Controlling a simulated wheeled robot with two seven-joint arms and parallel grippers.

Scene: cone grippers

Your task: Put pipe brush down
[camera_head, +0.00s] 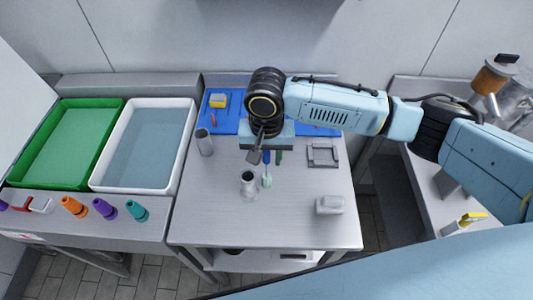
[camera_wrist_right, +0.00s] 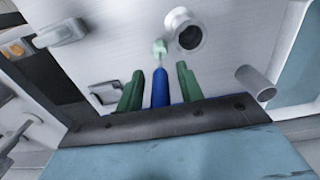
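The pipe brush (camera_head: 267,170) has a blue handle and a pale green head. It is over the middle of the steel table (camera_head: 215,215), beside a metal pipe piece (camera_head: 248,184). My right gripper (camera_head: 267,158) points down over the table. In the right wrist view, its two green fingers (camera_wrist_right: 160,70) stand apart on either side of the brush's blue handle (camera_wrist_right: 160,90), with a gap showing on both sides. I cannot tell whether the brush touches the table. The handle's upper end is hidden by the gripper. My left gripper is not in view.
A metal cylinder (camera_head: 204,142) stands at the table's left, a grey bracket (camera_head: 323,155) and a pale block (camera_head: 329,205) at its right. A blue mat (camera_head: 235,108) lies at the back. Green (camera_head: 102,150) and white (camera_head: 185,155) trays stand left. The front table area is clear.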

